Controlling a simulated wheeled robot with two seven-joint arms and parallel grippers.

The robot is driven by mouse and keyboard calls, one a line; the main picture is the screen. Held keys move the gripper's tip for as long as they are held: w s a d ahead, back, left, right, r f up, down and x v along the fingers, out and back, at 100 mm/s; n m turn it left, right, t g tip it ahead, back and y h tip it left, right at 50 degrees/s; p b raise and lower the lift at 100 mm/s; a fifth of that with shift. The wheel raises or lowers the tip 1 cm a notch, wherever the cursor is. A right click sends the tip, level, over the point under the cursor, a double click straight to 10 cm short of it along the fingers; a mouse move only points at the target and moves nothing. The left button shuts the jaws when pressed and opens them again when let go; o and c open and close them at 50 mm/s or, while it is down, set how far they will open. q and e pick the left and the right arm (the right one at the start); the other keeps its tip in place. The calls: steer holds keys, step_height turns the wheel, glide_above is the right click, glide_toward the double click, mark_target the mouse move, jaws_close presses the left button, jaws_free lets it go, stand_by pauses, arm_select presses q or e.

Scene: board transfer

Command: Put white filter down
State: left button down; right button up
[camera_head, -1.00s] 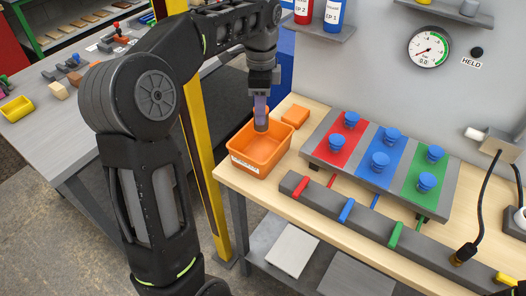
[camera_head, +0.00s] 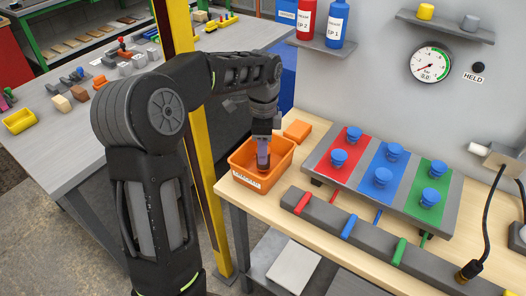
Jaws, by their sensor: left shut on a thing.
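My left gripper (camera_head: 263,152) points straight down into the orange bin (camera_head: 248,179) at the left end of the workbench. It is shut on a small dark thing (camera_head: 263,168) at its fingertips, low inside the bin walls. The thing is mostly hidden by the fingers, and I cannot make out a white filter there. I cannot tell whether it touches the bin floor. My right gripper is not in view.
An orange block (camera_head: 297,130) lies just behind the bin. A panel with red, blue and green fields and several blue knobs (camera_head: 383,177) stands to the right. A grey bar (camera_head: 372,243) with coloured levers runs along the front. A yellow post (camera_head: 203,190) stands left of the bench.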

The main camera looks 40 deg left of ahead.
arm_select(q)
steer(key=shift+f, duration=0.55)
steer(key=shift+f, duration=0.1)
steer(key=c, duration=0.9)
jaws_free()
steer(key=shift+c, duration=0.2)
steer(key=shift+r, duration=0.2)
step_height(320, 180, up, 8)
steer(key=shift+r, duration=0.2)
step_height(320, 180, up, 4)
steer(key=p, duration=0.2)
steer(key=shift+f+p, duration=0.25)
steer(key=shift+p, duration=0.05)
